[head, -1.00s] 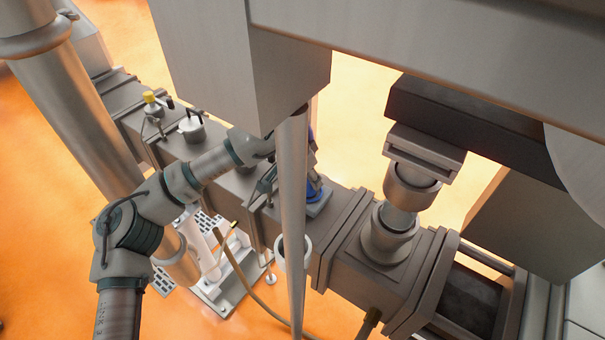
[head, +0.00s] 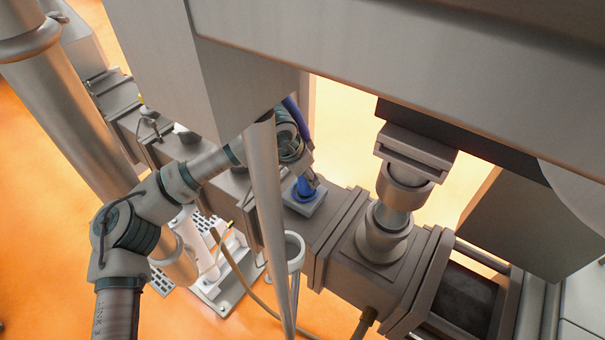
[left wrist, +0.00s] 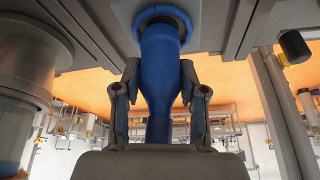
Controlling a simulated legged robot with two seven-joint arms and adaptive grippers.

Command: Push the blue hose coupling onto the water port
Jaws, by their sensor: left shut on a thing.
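The blue hose coupling (left wrist: 160,75) stands in the middle of the left wrist view, between the two fingers of my left gripper (left wrist: 160,88). The gripper is shut on it. The coupling's far end lies at a round fitting with a blue rim (left wrist: 163,14) under the grey machine body. I cannot tell how far it is pushed on. In the head view, the blue coupling (head: 304,186) stands over a pale square plate (head: 304,204) on the barrel, with my left gripper (head: 311,178) at it. The water port itself is largely hidden by the coupling. My right gripper is not in view.
A thin grey pole (head: 265,200) rises in front of my left wrist. A large grey housing (head: 240,75) hangs above the arm. A stepped cylindrical fitting (head: 385,232) stands to the right on the barrel. A blue hose (head: 297,116) runs up behind my wrist.

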